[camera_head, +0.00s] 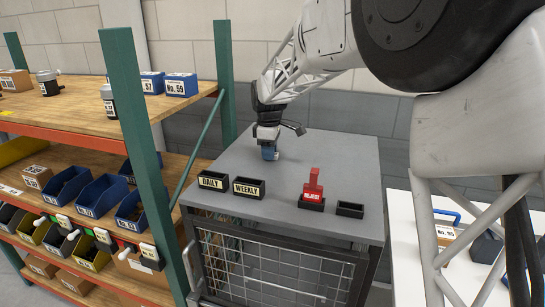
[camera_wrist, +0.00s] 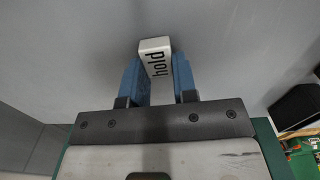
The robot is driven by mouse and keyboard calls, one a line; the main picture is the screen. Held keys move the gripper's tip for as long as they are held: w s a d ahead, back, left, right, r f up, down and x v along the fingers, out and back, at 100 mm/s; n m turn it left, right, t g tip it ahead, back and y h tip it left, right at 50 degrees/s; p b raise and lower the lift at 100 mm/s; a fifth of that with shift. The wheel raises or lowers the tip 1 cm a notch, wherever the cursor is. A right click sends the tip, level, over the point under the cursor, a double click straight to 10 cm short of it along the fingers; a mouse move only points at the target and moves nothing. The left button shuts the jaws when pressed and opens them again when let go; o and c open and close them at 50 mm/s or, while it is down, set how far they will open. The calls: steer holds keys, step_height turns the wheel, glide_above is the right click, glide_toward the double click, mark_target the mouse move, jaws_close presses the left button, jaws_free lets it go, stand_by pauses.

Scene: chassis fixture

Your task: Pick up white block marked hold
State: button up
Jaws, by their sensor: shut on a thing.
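The white block marked "hold" (camera_wrist: 156,58) is between the two blue fingers of my gripper (camera_wrist: 159,76) in the wrist view, with its black lettering facing the camera. The fingers are shut on its sides. In the head view my gripper (camera_head: 269,152) points down at the grey top of the cabinet, toward its back left. The block is hidden there by the fingers, and I cannot tell whether it touches the surface.
The grey cabinet top (camera_head: 330,158) carries black trays marked DAILY (camera_head: 213,181) and WEEKLY (camera_head: 248,188) along its front edge. A red block (camera_head: 313,187) stands upright in another tray, beside an empty tray (camera_head: 350,209). A green-posted shelf (camera_head: 130,100) with bins stands at left.

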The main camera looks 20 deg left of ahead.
steer(key=shift+r, duration=0.15)
steer(key=shift+r, duration=1.3)
steer(key=shift+s+d+r, duration=0.1)
steer(key=shift+s+r, duration=0.05)
steer(key=shift+r, duration=0.25)
steer(key=s+d, duration=0.2)
steer(key=s, duration=0.2)
steer(key=s+d+r, duration=0.1)
steer(key=s+d, duration=0.2)
steer(key=s, duration=0.2)
steer(key=s+d, duration=0.3)
steer(key=s, duration=0.1)
steer(key=shift+s+r, duration=0.15)
steer(key=shift+s, duration=0.05)
